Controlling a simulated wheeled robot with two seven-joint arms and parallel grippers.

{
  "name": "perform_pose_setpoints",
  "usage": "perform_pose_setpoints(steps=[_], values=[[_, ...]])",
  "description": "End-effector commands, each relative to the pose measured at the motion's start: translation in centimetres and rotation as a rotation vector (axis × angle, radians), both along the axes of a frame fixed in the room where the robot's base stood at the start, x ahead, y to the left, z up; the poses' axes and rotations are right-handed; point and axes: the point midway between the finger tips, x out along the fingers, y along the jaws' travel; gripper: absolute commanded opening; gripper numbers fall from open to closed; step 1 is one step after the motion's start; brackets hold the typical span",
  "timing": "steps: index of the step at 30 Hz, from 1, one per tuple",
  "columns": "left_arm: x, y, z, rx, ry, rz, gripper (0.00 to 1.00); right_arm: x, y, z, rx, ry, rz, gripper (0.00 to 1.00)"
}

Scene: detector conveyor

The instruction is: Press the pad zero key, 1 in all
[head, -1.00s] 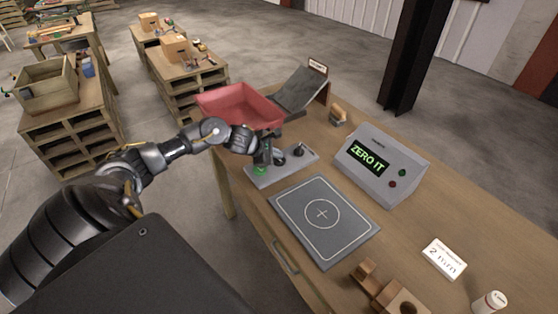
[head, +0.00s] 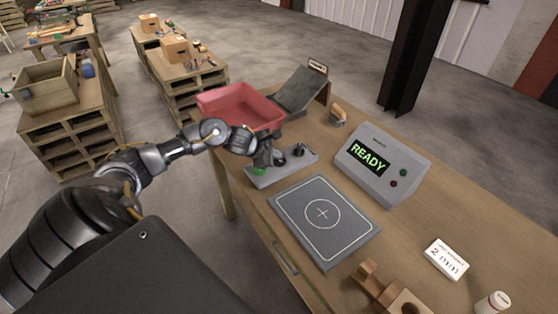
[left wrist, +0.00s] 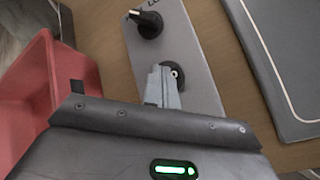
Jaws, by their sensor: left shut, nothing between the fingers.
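A grey control plate (head: 256,181) lies on the bench, with a green button (head: 260,171) at its near end and a black knob (head: 298,150) at its far end. Between them sits a dark round key with a pale mark (left wrist: 178,72), which I take for the pad zero key. My left gripper (head: 274,161) is shut and empty, fingers pointing down at this key; in the left wrist view its tips (left wrist: 165,74) overlap the key's edge. I cannot tell whether they touch it. The grey pad (head: 322,213) lies bare beside the plate. The detector box's display (head: 369,161) reads READY.
A red tray (head: 240,108) stands right behind my left gripper, with a dark sloped chute (head: 302,88) beyond it. A wooden fixture (head: 385,288), a "2 mm" card (head: 446,259) and a small white jar (head: 491,303) stand toward the right. The bench right of the detector is clear.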

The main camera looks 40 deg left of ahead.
Motion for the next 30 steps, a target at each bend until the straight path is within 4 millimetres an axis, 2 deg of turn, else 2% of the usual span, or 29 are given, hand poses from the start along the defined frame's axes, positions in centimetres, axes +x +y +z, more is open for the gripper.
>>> perform_pose_setpoints(steps=[17,30], values=[[-0.1,0.0,-0.2,0.001,0.002,-0.001,0.00,0.0,0.0,-0.3,0.000,0.000,0.000,0.36],[0.0,0.0,1.5,0.000,0.001,-0.001,0.00,0.0,0.0,0.3,0.000,0.000,0.000,0.36]])
